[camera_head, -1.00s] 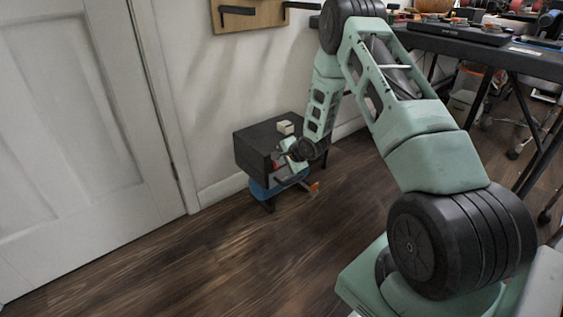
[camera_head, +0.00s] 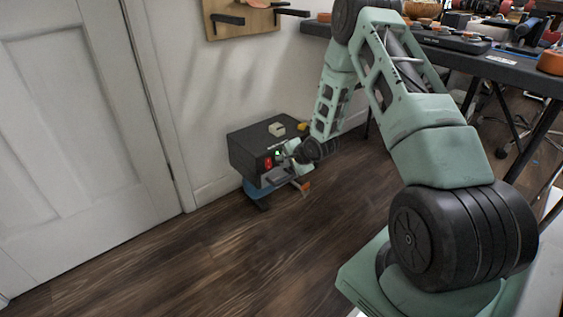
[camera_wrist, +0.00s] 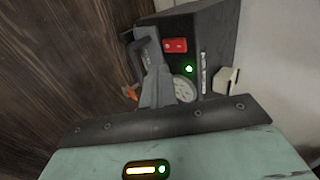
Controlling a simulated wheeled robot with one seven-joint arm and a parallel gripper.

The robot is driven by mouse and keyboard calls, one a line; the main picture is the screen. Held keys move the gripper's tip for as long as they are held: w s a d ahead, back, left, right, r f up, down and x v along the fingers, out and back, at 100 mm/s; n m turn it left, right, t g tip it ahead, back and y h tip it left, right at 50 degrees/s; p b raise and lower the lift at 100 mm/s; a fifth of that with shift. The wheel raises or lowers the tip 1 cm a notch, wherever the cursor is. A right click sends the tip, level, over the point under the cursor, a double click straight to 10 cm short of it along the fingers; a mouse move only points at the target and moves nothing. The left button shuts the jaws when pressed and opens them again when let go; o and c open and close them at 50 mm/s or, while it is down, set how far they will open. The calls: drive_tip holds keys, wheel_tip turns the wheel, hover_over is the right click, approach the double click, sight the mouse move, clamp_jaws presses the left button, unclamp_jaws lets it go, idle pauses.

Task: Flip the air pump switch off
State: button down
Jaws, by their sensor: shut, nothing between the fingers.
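The air pump is a dark grey box (camera_head: 258,138) standing low by the wall, just above the floor. Its front carries a red rocker switch (camera_head: 267,162) and a lit green light (camera_head: 278,154). In the wrist view the red switch (camera_wrist: 175,45) lies just right of the fingertips, with the glowing green light (camera_wrist: 189,69) below it. My gripper (camera_head: 272,179) is in front of the pump's face, low and right of the switch. In the wrist view my gripper (camera_wrist: 149,38) is shut and empty. I cannot tell whether it touches the pump.
A small cream block (camera_head: 277,129) sits on top of the box. A blue part (camera_head: 254,189) shows under it. A white door (camera_head: 70,120) is at left, a black table (camera_head: 470,48) at right. The wooden floor (camera_head: 180,260) in front is clear.

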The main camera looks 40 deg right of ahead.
drive_tip(key=p+v, duration=0.2)
drive_tip(key=v, duration=0.3)
drive_tip(key=shift+r, duration=0.15)
drive_tip(key=f+b, duration=0.1)
drive_tip(key=b, duration=0.1)
drive_tip(key=d+b, duration=0.1)
drive_tip(key=b, duration=0.2)
drive_tip(key=shift+s+f, duration=0.1)
drive_tip(key=shift+f, duration=0.3)
drive_tip(key=shift+r, duration=0.15)
drive_tip(key=b, duration=0.6)
approach(271, 167)
wheel_tip(271, 167, down, 4)
drive_tip(key=shift+w+a+b, duration=0.15)
drive_tip(key=shift+w+b, duration=1.4)
drive_tip(key=shift+w, duration=0.65)
